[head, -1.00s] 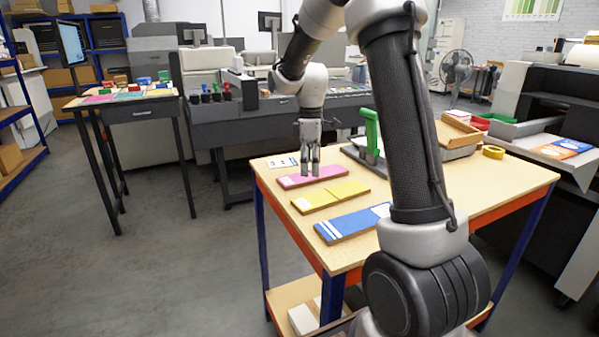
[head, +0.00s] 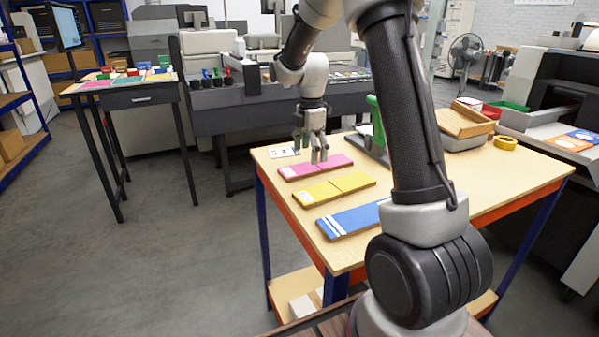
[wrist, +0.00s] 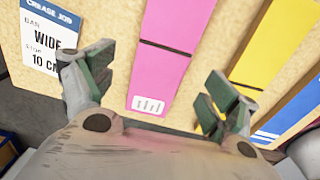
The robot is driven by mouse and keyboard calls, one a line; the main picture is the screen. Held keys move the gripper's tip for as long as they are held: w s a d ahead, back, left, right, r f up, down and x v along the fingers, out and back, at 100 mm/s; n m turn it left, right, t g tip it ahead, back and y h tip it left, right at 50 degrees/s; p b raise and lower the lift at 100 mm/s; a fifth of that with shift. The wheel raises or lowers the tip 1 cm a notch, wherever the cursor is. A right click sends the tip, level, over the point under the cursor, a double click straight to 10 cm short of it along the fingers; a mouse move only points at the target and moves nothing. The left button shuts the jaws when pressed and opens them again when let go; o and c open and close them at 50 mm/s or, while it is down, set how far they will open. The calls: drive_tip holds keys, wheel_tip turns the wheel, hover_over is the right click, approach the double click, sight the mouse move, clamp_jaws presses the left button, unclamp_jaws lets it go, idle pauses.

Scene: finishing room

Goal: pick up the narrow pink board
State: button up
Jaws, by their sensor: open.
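The narrow pink board (head: 300,171) lies flat on the wooden table, near its far left edge, with a dark line across its middle. In the wrist view the pink board (wrist: 165,45) runs away from me between the two fingers, with a white label at its near end. My gripper (head: 318,158) is above the board, pointing down. In the wrist view my gripper (wrist: 155,95) is open and empty, its green-padded fingertips on either side of the board. I cannot tell the exact height of the fingertips above the table.
A yellow board (head: 335,188) and a blue board (head: 350,219) lie nearer on the table (head: 480,195). A white card (wrist: 48,35) lies left of the pink board.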

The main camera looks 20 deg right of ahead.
sight(309, 166)
wheel_tip(309, 166, down, 4)
drive_tip(key=shift+s+a+r, duration=0.1)
drive_tip(key=shift+r, duration=0.05)
drive_tip(key=shift+c, duration=0.3)
drive_tip(key=c, duration=1.1)
drive_tip(key=shift+o, duration=0.2)
